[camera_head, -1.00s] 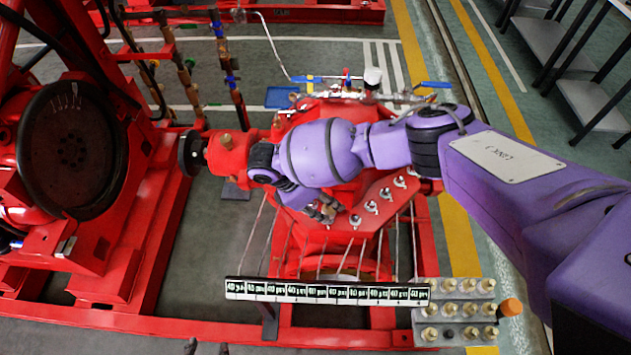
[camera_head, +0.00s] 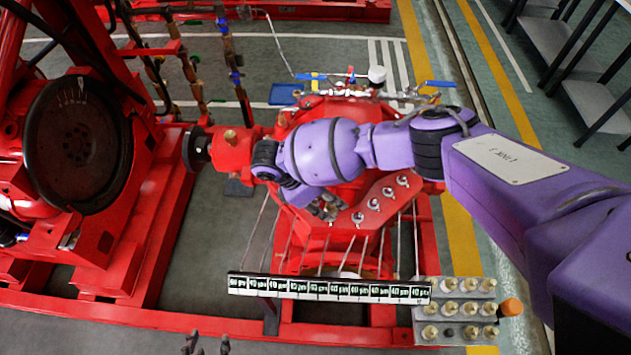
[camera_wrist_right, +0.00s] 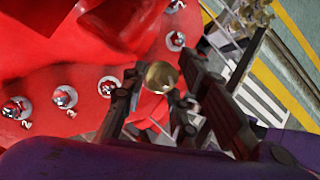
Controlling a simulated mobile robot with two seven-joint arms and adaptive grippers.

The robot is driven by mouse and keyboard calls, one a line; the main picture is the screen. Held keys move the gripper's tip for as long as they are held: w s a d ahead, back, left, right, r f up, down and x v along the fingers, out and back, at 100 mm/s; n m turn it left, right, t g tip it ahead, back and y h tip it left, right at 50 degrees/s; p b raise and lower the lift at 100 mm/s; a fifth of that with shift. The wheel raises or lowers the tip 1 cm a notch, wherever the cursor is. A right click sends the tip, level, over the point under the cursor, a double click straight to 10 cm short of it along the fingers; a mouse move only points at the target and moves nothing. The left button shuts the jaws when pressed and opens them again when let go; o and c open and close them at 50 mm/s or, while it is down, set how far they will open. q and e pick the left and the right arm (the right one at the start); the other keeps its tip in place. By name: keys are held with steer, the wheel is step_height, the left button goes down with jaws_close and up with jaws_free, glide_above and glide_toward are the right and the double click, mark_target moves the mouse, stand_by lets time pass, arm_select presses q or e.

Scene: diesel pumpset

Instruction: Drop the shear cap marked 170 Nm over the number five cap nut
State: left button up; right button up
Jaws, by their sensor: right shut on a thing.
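My right gripper (camera_head: 325,210) reaches down over the red flange at the pumpset's middle. In the right wrist view it is shut on a brass shear cap (camera_wrist_right: 160,77), seen end-on between the fingers; no marking on it is readable. Cap nuts with pale washers sit in a curved row on the red flange, such as one left of the cap (camera_wrist_right: 108,87) and one above right (camera_wrist_right: 175,40). In the head view several nuts (camera_head: 373,205) show right of the gripper. My left gripper (camera_head: 207,345) is open and empty at the bottom edge.
A grey rack (camera_head: 480,332) with several brass caps and an orange-topped piece stands at lower right. A strip of labels (camera_head: 328,290) runs left of it. Thin rods rise between strip and flange. A dark flywheel disc (camera_head: 75,145) is at left. Valves and pipes stand behind the flange.

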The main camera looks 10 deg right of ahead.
mark_target(328, 206)
arm_select(q)
steer(key=shift+f, duration=0.1)
arm_select(e)
steer(key=shift+f, duration=0.15)
steer(key=shift+f+b, duration=0.5)
steer(key=shift+f, duration=0.9)
arm_select(q)
steer(key=shift+s+f, duration=0.6)
steer(key=shift+f, duration=0.1)
arm_select(e)
steer(key=o, duration=1.2)
steer(key=shift+o, duration=0.2)
steer(key=shift+r, duration=0.1)
steer(key=v, duration=1.2)
